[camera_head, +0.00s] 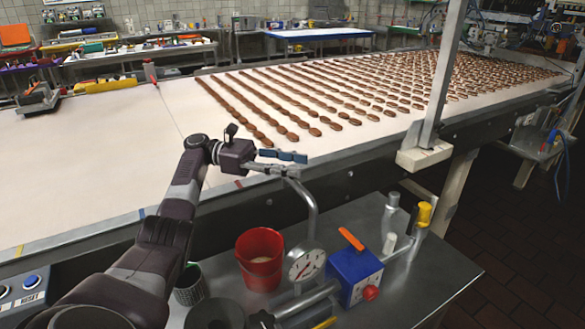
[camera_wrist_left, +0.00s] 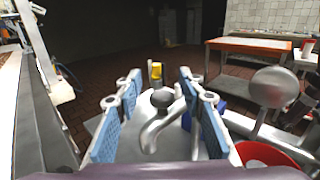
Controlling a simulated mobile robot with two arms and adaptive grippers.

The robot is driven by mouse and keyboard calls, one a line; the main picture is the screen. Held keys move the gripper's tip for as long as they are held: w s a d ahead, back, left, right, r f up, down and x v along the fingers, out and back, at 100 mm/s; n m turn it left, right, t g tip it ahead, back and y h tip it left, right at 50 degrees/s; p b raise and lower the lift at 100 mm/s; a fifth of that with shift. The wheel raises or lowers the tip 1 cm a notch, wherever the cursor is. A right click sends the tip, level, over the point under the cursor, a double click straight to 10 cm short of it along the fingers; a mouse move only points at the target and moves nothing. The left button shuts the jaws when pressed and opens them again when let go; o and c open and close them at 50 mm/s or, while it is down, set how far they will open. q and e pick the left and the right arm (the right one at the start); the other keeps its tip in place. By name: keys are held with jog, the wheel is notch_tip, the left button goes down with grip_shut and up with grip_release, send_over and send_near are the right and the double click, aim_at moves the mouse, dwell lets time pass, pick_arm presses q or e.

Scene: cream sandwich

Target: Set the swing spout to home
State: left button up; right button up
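The swing spout (camera_head: 310,208) is a curved grey metal pipe above the steel side table in the head view. Its upper end reaches left, close to my left gripper (camera_head: 290,158). In the left wrist view my left gripper (camera_wrist_left: 160,82) is open, its blue-padded fingers apart. The bent spout (camera_wrist_left: 152,134) with a round knob (camera_wrist_left: 162,97) shows between the fingers, with gaps on both sides; I cannot tell any contact. My right gripper is in neither view.
A red bucket (camera_head: 260,262), a round gauge (camera_head: 306,263) and a blue box with a red knob (camera_head: 353,276) stand near the spout. The conveyor (camera_head: 130,125) carries rows of brown biscuits. A pale post (camera_head: 440,90) rises at right.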

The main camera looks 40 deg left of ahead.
pick_arm(q)
notch_tip(320, 180, up, 9)
dwell(0.3)
dwell(0.5)
